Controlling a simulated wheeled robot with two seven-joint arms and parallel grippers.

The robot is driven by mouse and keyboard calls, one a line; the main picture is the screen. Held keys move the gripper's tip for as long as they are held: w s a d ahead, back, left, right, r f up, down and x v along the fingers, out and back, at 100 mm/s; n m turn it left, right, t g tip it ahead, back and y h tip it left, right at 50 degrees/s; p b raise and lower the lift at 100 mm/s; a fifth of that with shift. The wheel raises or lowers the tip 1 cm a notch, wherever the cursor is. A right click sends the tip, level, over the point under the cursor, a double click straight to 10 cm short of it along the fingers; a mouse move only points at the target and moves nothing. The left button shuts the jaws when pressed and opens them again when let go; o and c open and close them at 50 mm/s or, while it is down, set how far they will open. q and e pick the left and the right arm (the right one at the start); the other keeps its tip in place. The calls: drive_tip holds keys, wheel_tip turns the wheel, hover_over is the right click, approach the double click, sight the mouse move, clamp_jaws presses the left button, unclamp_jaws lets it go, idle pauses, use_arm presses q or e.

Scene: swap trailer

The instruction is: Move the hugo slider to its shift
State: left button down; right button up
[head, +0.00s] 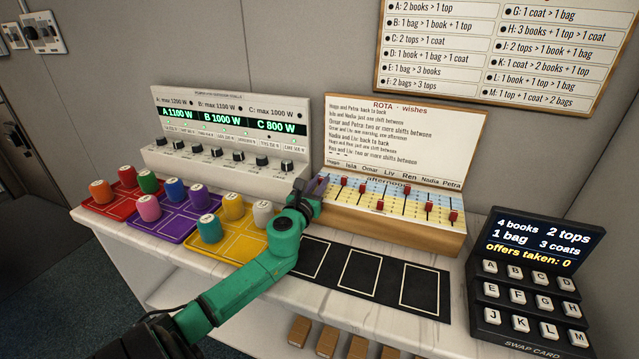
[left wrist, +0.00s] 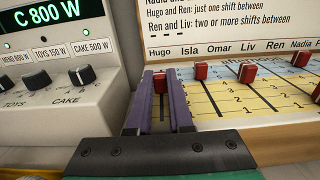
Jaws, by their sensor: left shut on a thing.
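The rota board (head: 395,232) has a sloped face with yellow and blue bands and a slot with a red knob under each name. The Hugo slider (left wrist: 160,83) is a red knob in the leftmost slot, under the label Hugo. My left gripper (head: 315,187) has its purple fingers at the board's left end. In the left wrist view, my left gripper (left wrist: 160,95) is shut on the Hugo slider, one finger on each side. In the head view the fingers and arm hide the slider. My right gripper is not in view.
The Isla slider (head: 343,180) is the nearest neighbour on the right. The power panel (head: 225,130) stands close on the left. Coloured trays with cylinders, such as the yellow tray (head: 232,246), lie in front. A keypad (head: 525,280) is at right.

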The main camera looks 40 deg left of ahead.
use_arm(q)
drive_tip(key=shift+s, duration=0.1)
idle(0.3)
drive_tip(key=shift+s+d, duration=0.2)
drive_tip(key=shift+s, duration=0.25)
drive_tip(key=c, duration=0.8)
unclamp_jaws()
drive_tip(key=v, duration=1.4)
drive_tip(key=shift+s+b, duration=0.25)
drive_tip(key=shift+b, duration=0.05)
drive_tip(key=shift+d, duration=0.1)
drive_tip(key=shift+f, duration=0.1)
